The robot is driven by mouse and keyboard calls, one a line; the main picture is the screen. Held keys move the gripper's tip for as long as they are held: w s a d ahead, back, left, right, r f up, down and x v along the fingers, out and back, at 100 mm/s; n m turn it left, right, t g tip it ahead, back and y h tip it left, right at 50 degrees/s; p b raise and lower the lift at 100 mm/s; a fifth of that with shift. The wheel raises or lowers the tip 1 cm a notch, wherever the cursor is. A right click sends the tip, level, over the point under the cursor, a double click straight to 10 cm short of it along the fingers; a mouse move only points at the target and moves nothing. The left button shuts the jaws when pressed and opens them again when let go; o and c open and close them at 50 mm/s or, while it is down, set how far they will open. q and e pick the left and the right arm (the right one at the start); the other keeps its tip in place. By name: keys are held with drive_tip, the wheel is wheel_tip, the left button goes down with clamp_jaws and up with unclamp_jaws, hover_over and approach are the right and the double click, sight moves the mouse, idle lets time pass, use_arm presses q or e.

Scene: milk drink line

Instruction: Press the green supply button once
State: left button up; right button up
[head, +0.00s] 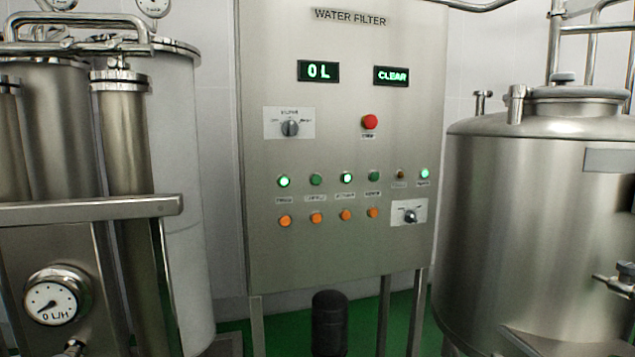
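A steel control panel (340,130) titled WATER FILTER stands in the middle of the head view. A row of small round lights or buttons crosses it. Green ones are at the far left (284,181), second (316,180), third (347,178), fourth (374,176) and far right (424,173). The far left, third and far right look brightly lit; the second and fourth are darker. Their labels are too blurred to read, so I cannot tell which is supply. Neither gripper is in view.
Orange buttons (316,218) sit below the green row, a red button (370,122) above. Two knobs (290,128) (410,216) and displays reading 0 L (318,71) and CLEAR (391,76) are also there. Steel tanks flank the panel; a dark cylinder (330,325) stands below.

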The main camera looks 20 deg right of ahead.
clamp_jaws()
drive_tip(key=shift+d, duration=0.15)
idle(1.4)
